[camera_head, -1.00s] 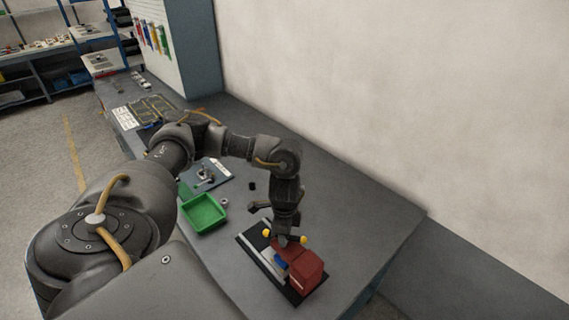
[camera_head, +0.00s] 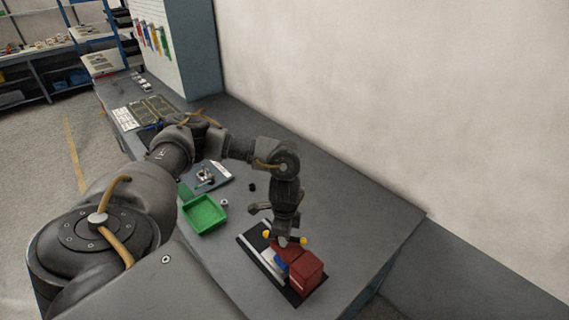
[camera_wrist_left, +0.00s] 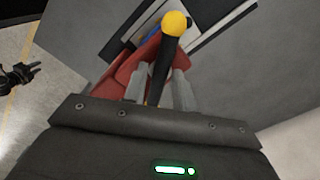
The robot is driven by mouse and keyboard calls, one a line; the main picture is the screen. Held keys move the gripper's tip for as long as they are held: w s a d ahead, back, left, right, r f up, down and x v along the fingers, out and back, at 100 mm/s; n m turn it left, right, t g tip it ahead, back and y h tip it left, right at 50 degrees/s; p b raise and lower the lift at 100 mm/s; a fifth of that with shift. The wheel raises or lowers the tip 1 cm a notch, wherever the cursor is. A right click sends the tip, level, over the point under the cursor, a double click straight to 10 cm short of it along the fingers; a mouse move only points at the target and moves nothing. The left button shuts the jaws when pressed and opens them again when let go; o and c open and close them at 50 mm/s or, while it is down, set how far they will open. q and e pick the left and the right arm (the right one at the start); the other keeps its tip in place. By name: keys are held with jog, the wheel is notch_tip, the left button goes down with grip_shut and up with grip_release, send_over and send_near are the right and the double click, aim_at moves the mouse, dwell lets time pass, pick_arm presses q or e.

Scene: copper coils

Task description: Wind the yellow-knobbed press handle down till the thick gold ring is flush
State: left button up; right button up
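The red press (camera_head: 306,274) stands on a dark base plate (camera_head: 250,246) near the bench's front edge. Its handle has a yellow knob (camera_head: 303,240) at each end; one yellow knob (camera_wrist_left: 174,24) and the black bar (camera_wrist_left: 165,62) show in the left wrist view. My left gripper (camera_head: 283,238) is down at the handle, between the knobs. Its two fingers (camera_wrist_left: 158,88) stand on either side of the bar; whether they touch it is unclear. I cannot make out the thick gold ring. A small dark gripper (camera_wrist_left: 18,76), likely my right one, shows at the wrist view's left edge.
A green tray (camera_head: 204,214) stands left of the press, with a small ring-like part (camera_head: 224,202) beside it. A blue-grey board with a metal fixture (camera_head: 206,176) lies behind. The bench (camera_head: 358,240) is clear to the right, up to the wall.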

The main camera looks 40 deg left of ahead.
pick_arm(q)
grip_shut()
jog(key=shift+m, duration=1)
jog(key=shift+o, duration=1.2)
grip_release()
jog(key=shift+r+p, duration=0.3)
jog(key=shift+r, duration=3.2)
